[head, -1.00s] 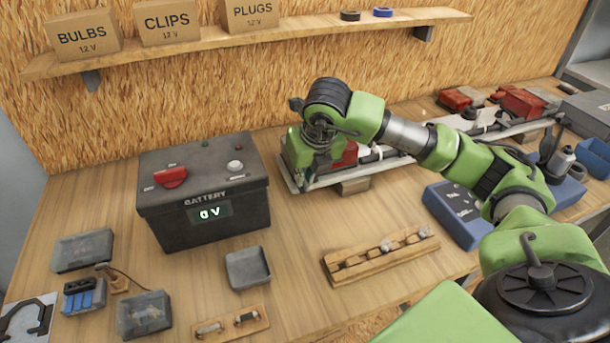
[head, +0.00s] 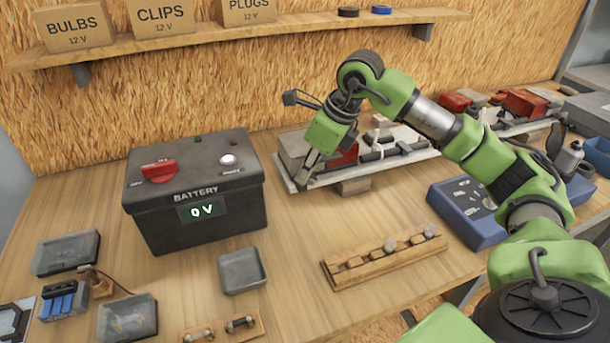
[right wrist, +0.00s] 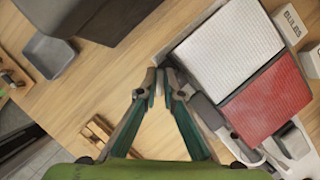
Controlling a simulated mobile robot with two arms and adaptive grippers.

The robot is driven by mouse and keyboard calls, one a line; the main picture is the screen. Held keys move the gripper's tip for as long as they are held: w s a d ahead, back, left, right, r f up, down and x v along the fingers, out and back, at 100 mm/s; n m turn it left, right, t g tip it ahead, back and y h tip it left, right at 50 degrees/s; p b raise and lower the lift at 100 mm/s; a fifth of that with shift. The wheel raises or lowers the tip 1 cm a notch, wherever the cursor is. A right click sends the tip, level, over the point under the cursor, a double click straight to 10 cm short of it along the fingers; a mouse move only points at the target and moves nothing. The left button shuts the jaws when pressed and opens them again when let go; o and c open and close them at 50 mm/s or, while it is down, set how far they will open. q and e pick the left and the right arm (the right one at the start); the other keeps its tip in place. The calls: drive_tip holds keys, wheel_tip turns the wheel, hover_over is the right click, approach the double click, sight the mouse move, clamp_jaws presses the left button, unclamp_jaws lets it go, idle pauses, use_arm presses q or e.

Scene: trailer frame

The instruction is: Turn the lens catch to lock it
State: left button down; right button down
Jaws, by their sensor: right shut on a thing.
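The lamp unit's red lens part (head: 345,155) shows behind my right gripper in the head view. In the right wrist view the lens has a white part (right wrist: 225,45) and a red part (right wrist: 268,98), lying flat in the lamp unit. My right gripper (head: 303,178) leans down to the unit's left front edge. In the right wrist view its fingertips (right wrist: 158,84) come together at that edge, beside the white part. They are shut on the small lens catch, which they mostly hide; its angle cannot be told. My left gripper is not in view.
A black battery box (head: 195,190) reading 0 V stands left of the lamp board. A small grey tray (head: 242,271) and a wooden holder with bulbs (head: 384,256) are in front. A blue tester (head: 460,212) lies under my right arm. Bare tabletop lies between them.

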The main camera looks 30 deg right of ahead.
drive_tip(key=n, duration=0.1)
drive_tip(key=n+g+y, duration=0.1)
drive_tip(key=n, duration=0.1)
drive_tip(key=shift+w+d+r+n, duration=0.1)
drive_tip(key=shift+w+d+n, duration=0.05)
drive_tip(key=shift+n, duration=0.15)
drive_tip(key=shift+w+d+n+g+y+p, duration=0.1)
drive_tip(key=shift+n+g+y+p, duration=0.2)
drive_tip(key=shift+n, duration=0.65)
drive_tip(key=shift+w+n+g+y+p, duration=0.1)
drive_tip(key=shift+n+g+p, duration=0.25)
drive_tip(key=shift+n, duration=0.6)
drive_tip(key=c, duration=2.2)
unclamp_jaws()
drive_tip(key=shift+s, duration=0.2)
drive_tip(key=shift+r, duration=0.1)
drive_tip(key=shift+v, duration=3.9)
